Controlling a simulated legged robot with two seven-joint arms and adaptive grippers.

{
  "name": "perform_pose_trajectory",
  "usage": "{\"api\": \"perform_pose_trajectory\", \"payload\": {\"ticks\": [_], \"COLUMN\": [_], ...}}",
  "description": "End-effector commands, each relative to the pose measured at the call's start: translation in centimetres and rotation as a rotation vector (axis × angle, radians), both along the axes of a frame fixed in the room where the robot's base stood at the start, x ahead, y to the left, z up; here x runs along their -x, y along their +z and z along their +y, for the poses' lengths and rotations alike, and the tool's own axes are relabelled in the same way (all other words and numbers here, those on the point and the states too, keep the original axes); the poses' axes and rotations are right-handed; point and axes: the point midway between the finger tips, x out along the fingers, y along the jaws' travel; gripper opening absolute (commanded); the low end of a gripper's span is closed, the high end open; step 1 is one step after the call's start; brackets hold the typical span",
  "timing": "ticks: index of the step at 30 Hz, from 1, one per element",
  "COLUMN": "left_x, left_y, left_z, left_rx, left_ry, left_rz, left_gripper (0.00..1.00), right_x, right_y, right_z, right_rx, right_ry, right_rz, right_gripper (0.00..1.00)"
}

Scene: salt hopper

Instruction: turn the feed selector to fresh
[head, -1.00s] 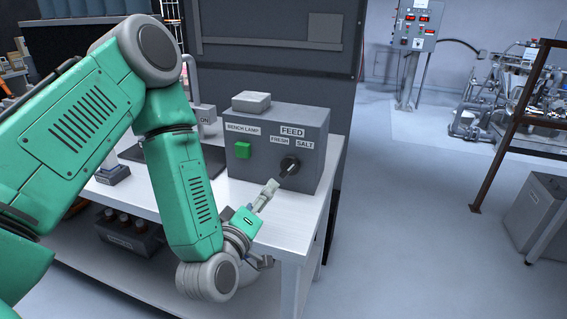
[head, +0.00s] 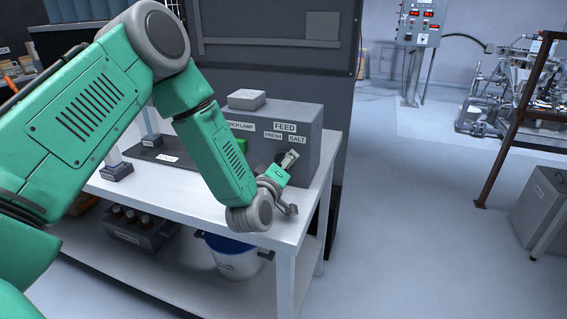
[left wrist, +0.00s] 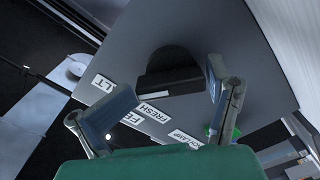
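The grey control box (head: 305,140) stands on the bench with FEED, FRESH and SALT labels. My left gripper (head: 289,160) is in front of its feed selector, and its arm covers part of the BENCH LAMP label. In the left wrist view the selector is a dark knob (left wrist: 168,68) with a white mark, between the two fingers of my open left gripper (left wrist: 168,98). The right finger is close to the knob; I cannot tell whether it touches. The FRESH label (left wrist: 154,112) shows between the fingers. The knob's setting is not clear. My right gripper is out of view.
The green lamp button (head: 241,145) is partly hidden behind my left arm. A light grey block (head: 246,99) sits on the box. The white bench (head: 180,194) has a blue-rimmed bucket (head: 232,262) beneath. Open floor lies to the right.

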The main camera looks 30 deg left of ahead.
Motion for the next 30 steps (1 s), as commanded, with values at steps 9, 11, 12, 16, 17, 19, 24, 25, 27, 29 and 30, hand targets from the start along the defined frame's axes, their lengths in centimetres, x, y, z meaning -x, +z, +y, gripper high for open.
{"api": "perform_pose_trajectory", "payload": {"ticks": [9,11,12,16,17,19,24,25,27,29,30], "left_x": [0.36,0.36,0.34,0.25,0.23,0.22,0.23,0.23,0.24,0.26,0.26], "left_y": [-0.38,-0.43,-0.45,-0.48,-0.49,-0.53,-0.59,-0.60,-0.64,-0.68,-0.71], "left_z": [1.06,1.08,1.05,0.85,0.83,0.82,0.60,0.55,0.49,0.44,0.42], "left_rx": [0.012,0.011,0.009,0.004,0.004,0.004,0.005,0.006,0.012,0.019,0.028], "left_ry": [-0.002,0.001,0.002,0.006,0.006,0.006,0.000,-0.001,-0.003,-0.004,-0.004], "left_rz": [0.000,0.002,0.003,0.006,0.006,0.007,0.009,0.009,0.009,0.008,0.006], "left_gripper": [0.41,0.30,0.28,0.22,0.22,0.22,0.22,0.22,0.22,0.22,0.22], "right_x": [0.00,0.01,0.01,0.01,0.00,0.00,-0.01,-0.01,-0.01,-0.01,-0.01], "right_y": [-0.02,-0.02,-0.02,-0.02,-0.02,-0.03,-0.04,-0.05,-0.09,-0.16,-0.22], "right_z": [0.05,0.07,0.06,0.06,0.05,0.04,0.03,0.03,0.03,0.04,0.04], "right_rx": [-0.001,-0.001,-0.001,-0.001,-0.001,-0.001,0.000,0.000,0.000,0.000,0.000], "right_ry": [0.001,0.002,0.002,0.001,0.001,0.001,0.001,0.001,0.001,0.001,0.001], "right_rz": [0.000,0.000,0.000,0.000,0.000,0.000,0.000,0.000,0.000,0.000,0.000], "right_gripper": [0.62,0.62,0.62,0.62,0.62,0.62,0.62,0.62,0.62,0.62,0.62]}}
